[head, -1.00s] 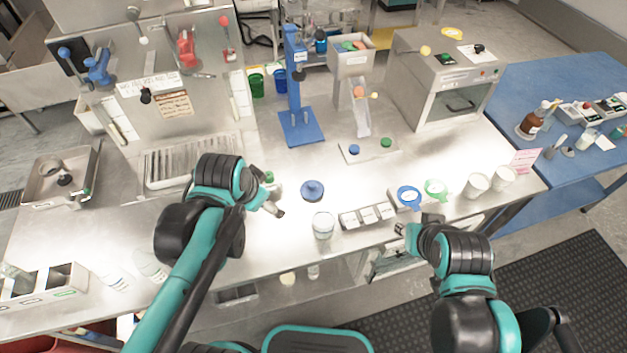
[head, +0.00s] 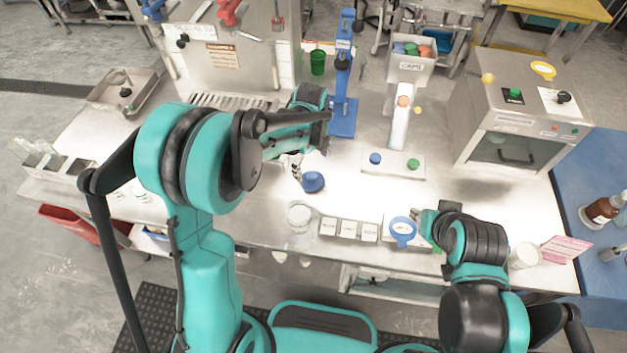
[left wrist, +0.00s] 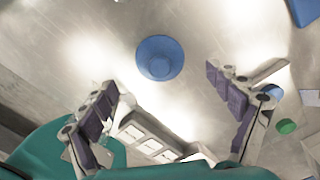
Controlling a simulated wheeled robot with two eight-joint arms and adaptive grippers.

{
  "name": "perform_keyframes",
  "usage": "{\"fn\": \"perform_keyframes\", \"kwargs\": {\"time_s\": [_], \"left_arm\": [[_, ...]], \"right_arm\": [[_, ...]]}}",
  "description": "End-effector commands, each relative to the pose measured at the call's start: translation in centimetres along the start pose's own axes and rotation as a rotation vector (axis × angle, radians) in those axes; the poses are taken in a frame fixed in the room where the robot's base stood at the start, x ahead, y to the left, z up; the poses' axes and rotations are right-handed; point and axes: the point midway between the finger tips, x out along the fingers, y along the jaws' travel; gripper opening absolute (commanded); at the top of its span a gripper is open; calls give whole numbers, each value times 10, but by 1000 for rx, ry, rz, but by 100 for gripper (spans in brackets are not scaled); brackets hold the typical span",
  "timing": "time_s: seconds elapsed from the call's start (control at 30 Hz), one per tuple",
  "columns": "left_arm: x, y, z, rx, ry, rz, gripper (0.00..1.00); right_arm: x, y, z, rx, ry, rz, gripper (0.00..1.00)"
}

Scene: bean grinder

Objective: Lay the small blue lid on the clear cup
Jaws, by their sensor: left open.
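The small blue lid (head: 313,182) lies on the steel bench, round with a raised knob. It shows in the left wrist view (left wrist: 160,58) beyond the fingertips, between the lines of the two fingers. My left gripper (head: 297,170) is open and empty just left of the lid, and its spread fingers (left wrist: 162,84) show in the left wrist view. The clear cup (head: 299,216) stands upright near the bench's front edge, in front of the lid.
A row of labelled white boxes (head: 349,229) sits right of the cup. The blue ring-shaped tool (head: 402,231) lies beyond it. A blue stand (head: 342,115) and a plate with blue and green knobs (head: 393,170) are behind. Bare bench lies between lid and plate.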

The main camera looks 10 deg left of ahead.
Motion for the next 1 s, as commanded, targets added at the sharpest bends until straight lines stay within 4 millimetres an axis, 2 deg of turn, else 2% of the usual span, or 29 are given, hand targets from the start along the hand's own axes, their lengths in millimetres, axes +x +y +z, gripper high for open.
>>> {"fn": "perform_keyframes", "kwargs": {"time_s": [0.17, 0.4, 0.67, 0.8, 0.83, 1.0], "left_arm": [[18, 0, -1, -1, 0, -1, 90], [55, 2, -3, -3, 0, -1, 90], [57, 2, -3, -3, -1, -1, 90], [57, 2, -3, -3, -1, -1, 53], [57, 2, -3, -3, -1, -1, 48], [57, 2, -3, -3, 0, -1, 40]], "right_arm": [[8, 0, 5, 0, 0, 0, 31], [21, 0, 15, 0, 0, 0, 31], [20, 0, 14, 0, 0, 0, 31], [20, 0, 14, 0, 0, 0, 31], [20, 0, 14, 0, 0, 0, 31], [20, 0, 14, 0, 0, 0, 31]]}}
